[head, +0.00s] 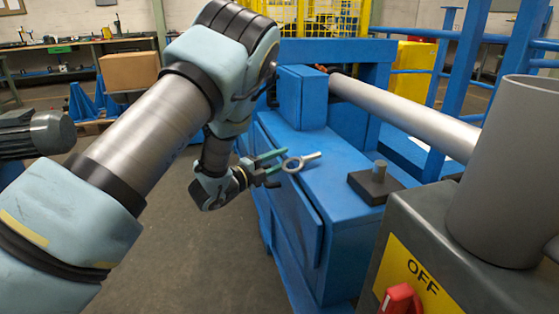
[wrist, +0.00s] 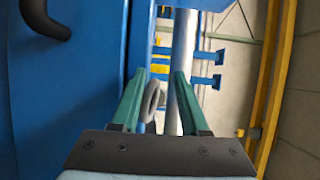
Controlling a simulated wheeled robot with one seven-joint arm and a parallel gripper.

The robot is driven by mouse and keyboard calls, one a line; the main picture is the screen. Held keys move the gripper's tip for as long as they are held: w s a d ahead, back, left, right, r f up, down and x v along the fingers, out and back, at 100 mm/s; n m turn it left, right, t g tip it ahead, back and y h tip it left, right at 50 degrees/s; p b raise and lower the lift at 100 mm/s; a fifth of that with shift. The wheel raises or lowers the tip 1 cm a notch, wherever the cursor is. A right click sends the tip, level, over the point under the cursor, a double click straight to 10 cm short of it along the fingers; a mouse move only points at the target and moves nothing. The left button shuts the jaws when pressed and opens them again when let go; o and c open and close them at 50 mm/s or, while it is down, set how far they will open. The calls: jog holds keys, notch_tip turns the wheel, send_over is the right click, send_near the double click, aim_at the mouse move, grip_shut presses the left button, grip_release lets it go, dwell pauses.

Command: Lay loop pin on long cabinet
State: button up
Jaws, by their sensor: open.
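The loop pin (head: 292,165) is a pale grey ring with a short shaft pointing right. In the head view it appears over the front top edge of the long blue cabinet (head: 335,165); whether it rests on the top, I cannot tell. My gripper (head: 277,162) is open, its green fingers pointing at the ring from the left. In the wrist view the ring (wrist: 151,101) shows between the fingertips (wrist: 158,88), closer to the left finger. I see no clear grip on it. The pin's shaft is not clear in the wrist view.
A dark block with a grey peg (head: 376,183) sits on the cabinet's right part. A blue upright box (head: 302,97) and a long grey pipe (head: 405,117) are behind. A grey control box with a red switch (head: 401,299) stands front right. Cabinet top between is clear.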

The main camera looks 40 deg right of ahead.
jog(key=a, duration=1.2)
jog(key=shift+s, duration=0.4)
jog(key=w+a+n+t+y, duration=0.55)
jog(key=w+a+n, duration=0.2)
jog(key=w, duration=0.35)
jog(key=w+a+n+t+y, duration=0.1)
jog(key=w+a+n+y, duration=0.2)
jog(key=a+n, duration=0.25)
jog(key=w+a+n+t+y, duration=0.2)
jog(key=a+n+y, duration=0.1)
jog(key=a+n, duration=0.3)
jog(key=s+a+n+g+y, duration=0.2)
jog(key=s+a+n+y, duration=0.15)
jog(key=a, duration=0.35)
jog(key=s+a+n+g+y, duration=0.1)
jog(key=s+a+n+y, duration=0.1)
jog(key=a+n, duration=0.35)
jog(key=s+a+r+n+g, duration=0.1)
jog(key=s+a+n+g, duration=0.1)
jog(key=s, duration=0.4)
jog(key=s+a+r+n+g+y, duration=0.1)
jog(key=s+a+r+n+g, duration=0.1)
jog(key=s+a, duration=0.3)
jog(key=shift+s+a+n+g, duration=0.35)
jog(key=shift+s+n+g, duration=0.3)
jog(key=shift+n, duration=0.25)
